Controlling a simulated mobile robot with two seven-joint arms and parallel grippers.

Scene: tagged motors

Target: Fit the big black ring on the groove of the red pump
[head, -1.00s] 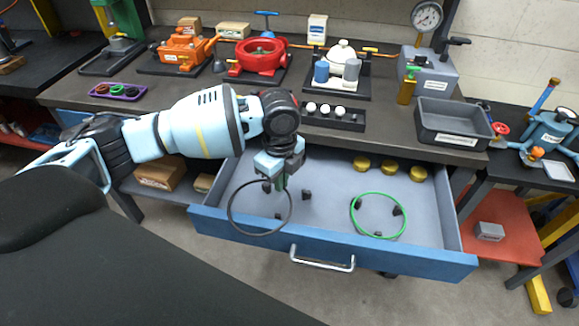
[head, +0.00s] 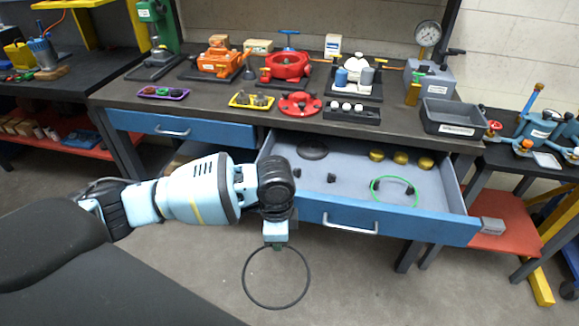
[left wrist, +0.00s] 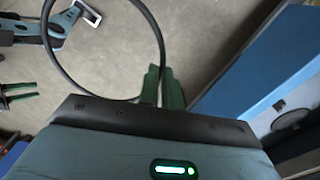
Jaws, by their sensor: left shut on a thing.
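The big black ring (head: 246,287) is a thin hoop hanging from my left gripper (head: 277,246). It hangs in front of the open drawer, over the floor. In the left wrist view the ring (left wrist: 56,66) rises from the green fingers (left wrist: 162,88), which are shut on its edge. The red pump (head: 287,66), with a round open top and a blue handle behind, stands on the bench at the back, well away from the ring. Its groove is too small to make out. A red round flanged part (head: 298,105) lies in front of it. My right gripper cannot be made out.
The open drawer (head: 400,226) holds a green ring (head: 372,192), brass-coloured discs and small dark pieces. On the bench are an orange pump (head: 218,60), a purple tray (head: 163,92), a yellow tray (head: 250,101) and a grey bin (head: 450,116).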

